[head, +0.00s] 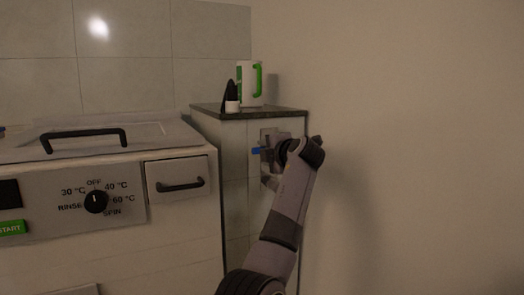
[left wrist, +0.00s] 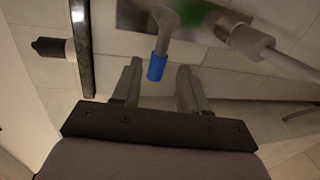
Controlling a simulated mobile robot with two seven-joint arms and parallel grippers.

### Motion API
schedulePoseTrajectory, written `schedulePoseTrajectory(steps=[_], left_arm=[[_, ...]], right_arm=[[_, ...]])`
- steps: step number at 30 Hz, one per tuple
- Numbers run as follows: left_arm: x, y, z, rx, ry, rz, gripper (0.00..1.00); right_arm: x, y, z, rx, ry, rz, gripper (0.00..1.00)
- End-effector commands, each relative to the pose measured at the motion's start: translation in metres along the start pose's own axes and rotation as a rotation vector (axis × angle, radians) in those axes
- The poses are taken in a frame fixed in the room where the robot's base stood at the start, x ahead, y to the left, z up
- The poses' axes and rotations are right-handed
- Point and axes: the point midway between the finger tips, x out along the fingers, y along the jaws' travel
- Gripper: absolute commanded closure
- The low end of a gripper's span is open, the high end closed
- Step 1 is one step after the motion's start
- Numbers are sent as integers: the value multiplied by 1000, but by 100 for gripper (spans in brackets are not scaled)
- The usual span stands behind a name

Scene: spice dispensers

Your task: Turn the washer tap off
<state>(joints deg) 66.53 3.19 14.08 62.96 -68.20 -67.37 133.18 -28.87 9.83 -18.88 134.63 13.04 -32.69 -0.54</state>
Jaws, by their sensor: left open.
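The washer tap shows as a grey valve (left wrist: 168,28) with a blue handle (left wrist: 156,67) in the left wrist view. In the head view the blue handle (head: 256,151) sticks out to the left, beside a metal plate on the side cabinet's front. My left gripper (left wrist: 157,80) is open, with one finger on each side of the blue handle's tip; I cannot tell whether either touches it. In the head view my wrist hides most of the tap and the fingers. My right gripper is in neither view.
The washer (head: 120,190) with its dial (head: 96,201) stands at the left. A dark-topped cabinet (head: 205,150) carries a black-and-white bottle (head: 231,98) and a white-green jug (head: 250,84). A light hose (left wrist: 290,65) runs right from the tap. A bare wall is at the right.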

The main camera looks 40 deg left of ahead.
Motion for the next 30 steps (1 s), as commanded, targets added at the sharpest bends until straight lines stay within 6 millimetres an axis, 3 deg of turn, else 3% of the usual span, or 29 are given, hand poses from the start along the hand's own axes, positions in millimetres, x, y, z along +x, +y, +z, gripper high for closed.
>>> schedulePoseTrajectory(steps=[3,9,26,30], left_arm=[[-15,0,0,0,-1,-1,57],[-27,-1,0,0,0,-2,57],[-28,-1,0,0,0,-1,57],[-27,-12,2,49,-22,0,57]], right_arm=[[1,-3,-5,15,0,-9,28],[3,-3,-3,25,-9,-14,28],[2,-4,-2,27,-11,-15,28],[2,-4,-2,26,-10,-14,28]])
